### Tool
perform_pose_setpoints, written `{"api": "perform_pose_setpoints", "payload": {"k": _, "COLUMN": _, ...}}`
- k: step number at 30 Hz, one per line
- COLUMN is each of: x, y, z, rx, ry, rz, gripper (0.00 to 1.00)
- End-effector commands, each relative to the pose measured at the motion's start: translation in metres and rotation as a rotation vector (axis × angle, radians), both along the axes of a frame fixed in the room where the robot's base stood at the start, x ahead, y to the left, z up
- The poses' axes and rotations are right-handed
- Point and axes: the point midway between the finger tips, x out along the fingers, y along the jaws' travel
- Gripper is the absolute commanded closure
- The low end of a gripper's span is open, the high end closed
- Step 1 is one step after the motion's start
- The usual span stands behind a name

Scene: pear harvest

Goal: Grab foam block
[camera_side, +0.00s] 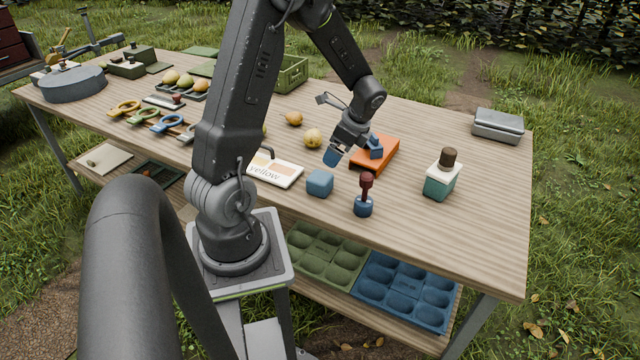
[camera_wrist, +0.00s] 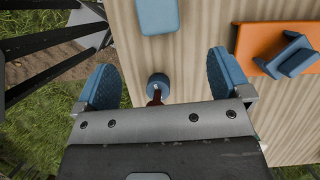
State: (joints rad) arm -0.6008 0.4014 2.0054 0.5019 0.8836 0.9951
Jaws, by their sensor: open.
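My gripper (camera_side: 338,156) hangs above the table, behind and slightly right of the block. In the wrist view, its two blue finger pads (camera_wrist: 166,80) are wide apart with nothing held between them. The block lies beyond the fingertips in that view, apart from them.
A red-handled stamp with a blue base (camera_side: 363,205) stands right of the block. An orange board (camera_side: 378,153) with a blue piece lies beside my gripper. A teal box with a brown knob (camera_side: 440,183) stands farther right. Loose pears (camera_side: 313,138) lie behind; the front-right table is clear.

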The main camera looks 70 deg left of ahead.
Motion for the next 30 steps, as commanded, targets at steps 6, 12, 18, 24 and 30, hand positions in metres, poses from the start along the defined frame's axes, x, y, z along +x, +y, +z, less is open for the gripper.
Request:
{"api": "perform_pose_setpoints", "payload": {"k": 6, "x": -0.01, "y": 0.009, "z": -0.029, "rx": -0.007, "ry": 0.013, "rz": -0.006, "gripper": 0.04}}
{"api": "perform_pose_setpoints", "payload": {"k": 12, "x": -0.02, "y": 0.019, "z": -0.064, "rx": -0.006, "ry": 0.012, "rz": -0.004, "gripper": 0.04}}
{"api": "perform_pose_setpoints", "payload": {"k": 18, "x": -0.025, "y": 0.024, "z": -0.081, "rx": -0.004, "ry": 0.009, "rz": -0.006, "gripper": 0.04}}
{"api": "perform_pose_setpoints", "payload": {"k": 24, "x": -0.032, "y": 0.027, "z": -0.099, "rx": -0.007, "ry": 0.01, "rz": -0.005, "gripper": 0.04}}
{"api": "perform_pose_setpoints", "payload": {"k": 30, "x": -0.039, "y": 0.034, "z": -0.124, "rx": -0.005, "ry": 0.007, "rz": -0.004, "gripper": 0.04}}
